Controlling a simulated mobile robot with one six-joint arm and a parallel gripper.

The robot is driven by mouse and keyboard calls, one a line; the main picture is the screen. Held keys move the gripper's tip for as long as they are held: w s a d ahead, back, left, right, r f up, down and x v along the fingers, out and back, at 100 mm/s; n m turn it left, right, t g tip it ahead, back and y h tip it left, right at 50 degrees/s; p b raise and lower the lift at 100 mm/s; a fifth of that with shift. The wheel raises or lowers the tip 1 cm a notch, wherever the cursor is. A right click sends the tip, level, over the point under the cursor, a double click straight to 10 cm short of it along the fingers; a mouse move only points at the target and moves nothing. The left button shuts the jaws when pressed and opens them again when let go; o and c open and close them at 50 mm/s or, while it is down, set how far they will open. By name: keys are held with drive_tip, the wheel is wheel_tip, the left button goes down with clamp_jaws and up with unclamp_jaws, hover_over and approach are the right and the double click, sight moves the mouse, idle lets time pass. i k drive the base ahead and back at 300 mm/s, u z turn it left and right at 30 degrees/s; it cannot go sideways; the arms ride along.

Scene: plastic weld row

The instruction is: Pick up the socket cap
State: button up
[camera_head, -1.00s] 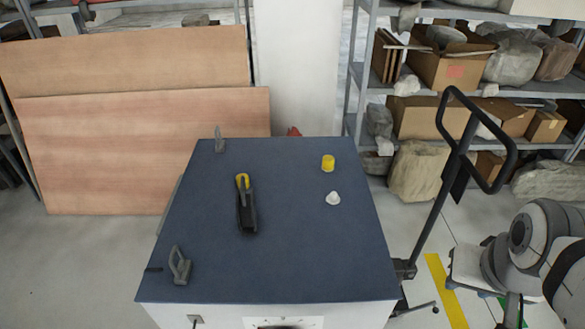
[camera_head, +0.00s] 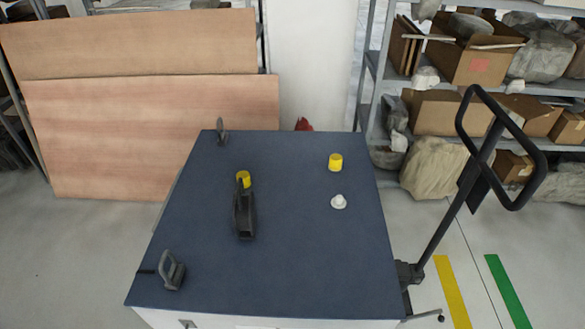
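Three small pieces that could be the socket cap are on the blue table top (camera_head: 290,255); I cannot tell for sure which one it is. A yellow cylindrical piece (camera_head: 335,162) stands at the right rear. A small white piece (camera_head: 338,202) with a raised middle sits just in front of it. Another yellow piece (camera_head: 243,178) is left of centre, partly hidden by a dark upright tool or clamp (camera_head: 244,212). My gripper is not in view.
Grey handle-like fittings stand at the table's rear left (camera_head: 221,131) and front left (camera_head: 172,271) edges. A black-handled pallet truck (camera_head: 450,205) stands at the right. Shelves with boxes (camera_head: 435,112) and wood panels (camera_head: 150,135) are behind. The table's front middle and right are clear.

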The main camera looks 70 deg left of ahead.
sight(245, 174)
drive_tip(key=z, duration=0.15)
drive_tip(key=k, duration=1.3)
drive_tip(key=u, duration=2.15)
drive_tip(key=i, duration=1)
drive_tip(key=u, duration=0.1)
